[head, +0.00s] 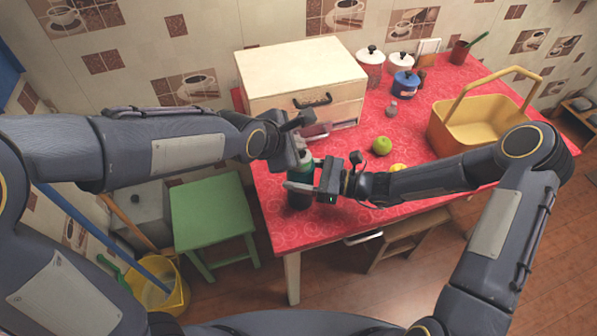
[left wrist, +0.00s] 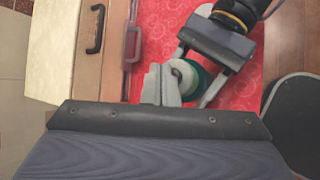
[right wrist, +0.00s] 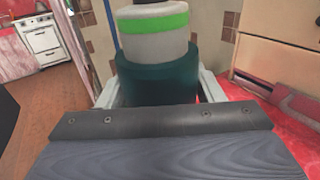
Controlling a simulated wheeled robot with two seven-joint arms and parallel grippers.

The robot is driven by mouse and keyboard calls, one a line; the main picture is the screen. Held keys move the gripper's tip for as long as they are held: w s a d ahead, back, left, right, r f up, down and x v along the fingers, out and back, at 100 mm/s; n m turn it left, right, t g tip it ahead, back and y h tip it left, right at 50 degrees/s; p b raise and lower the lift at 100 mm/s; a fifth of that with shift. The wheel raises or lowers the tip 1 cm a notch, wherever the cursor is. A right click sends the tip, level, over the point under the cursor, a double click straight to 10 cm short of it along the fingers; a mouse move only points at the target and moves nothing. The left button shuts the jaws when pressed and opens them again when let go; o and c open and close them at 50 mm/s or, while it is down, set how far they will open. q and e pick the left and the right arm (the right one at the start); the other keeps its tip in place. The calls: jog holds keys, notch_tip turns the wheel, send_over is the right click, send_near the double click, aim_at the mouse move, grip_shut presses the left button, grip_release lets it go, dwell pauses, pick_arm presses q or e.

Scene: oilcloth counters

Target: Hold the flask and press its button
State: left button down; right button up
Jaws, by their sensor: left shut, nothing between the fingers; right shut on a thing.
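The flask (right wrist: 155,82) has a dark teal body, a pale upper part with a green band and a dark top cut off by the right wrist view's edge. It is upright near the table's front left corner; its dark body (head: 299,201) shows in the head view. My right gripper (right wrist: 158,92) is shut on the flask's body, one finger on each side. My left gripper (head: 302,160) is shut and empty, at the flask's top. In the left wrist view its fingertips (left wrist: 161,84) overlap the flask's round top (left wrist: 187,78). I cannot tell whether they touch it, and the button is not clearly visible.
The red table (head: 345,222) holds a wooden drawer box (head: 290,75) behind the flask. A green apple (head: 382,146), blue pot (head: 404,84) and yellow basket (head: 478,125) stand to the right. A green stool (head: 210,210) is at the left.

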pick_arm(q)
jog(key=shift+f, duration=0.1)
jog(key=shift+f, duration=0.5)
dwell(0.5)
jog(key=shift+r, duration=0.6)
notch_tip(320, 180, up, 6)
dwell(0.6)
